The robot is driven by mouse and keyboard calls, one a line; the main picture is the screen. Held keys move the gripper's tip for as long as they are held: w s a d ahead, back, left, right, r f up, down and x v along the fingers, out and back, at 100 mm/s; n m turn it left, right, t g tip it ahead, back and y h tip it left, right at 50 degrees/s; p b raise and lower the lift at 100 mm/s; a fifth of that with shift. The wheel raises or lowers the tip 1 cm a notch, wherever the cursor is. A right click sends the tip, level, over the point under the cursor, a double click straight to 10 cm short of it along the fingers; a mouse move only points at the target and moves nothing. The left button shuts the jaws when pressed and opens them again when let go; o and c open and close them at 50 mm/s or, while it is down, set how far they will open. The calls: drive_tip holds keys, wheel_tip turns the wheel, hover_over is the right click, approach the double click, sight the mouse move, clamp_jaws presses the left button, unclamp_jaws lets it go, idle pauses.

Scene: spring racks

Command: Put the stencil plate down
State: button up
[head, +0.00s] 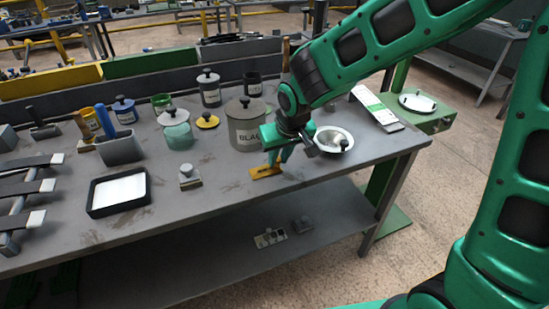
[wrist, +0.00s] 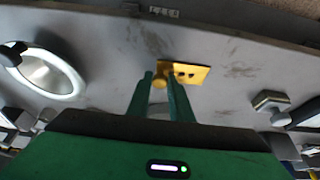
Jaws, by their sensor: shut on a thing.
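The stencil plate (head: 264,172) is a small flat yellow plate with dark holes, low over or on the grey table near its front edge; I cannot tell whether it touches the top. It also shows in the wrist view (wrist: 190,73), reaching out to the right from the fingertips. My gripper (head: 280,160) points down at the plate and is shut on its yellow knob; in the wrist view the green fingers (wrist: 160,84) stand on either side of the knob.
A metal bowl (head: 333,139) is to the right. A small knobbed block (head: 189,177) and a black-rimmed tray (head: 147,194) lie to the left. The table front between block and plate is clear.

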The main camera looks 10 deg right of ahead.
drive_tip(key=shift+f, duration=0.2)
drive_tip(key=o, duration=0.9)
drive_tip(key=shift+r, duration=0.1)
drive_tip(key=v, duration=1.2)
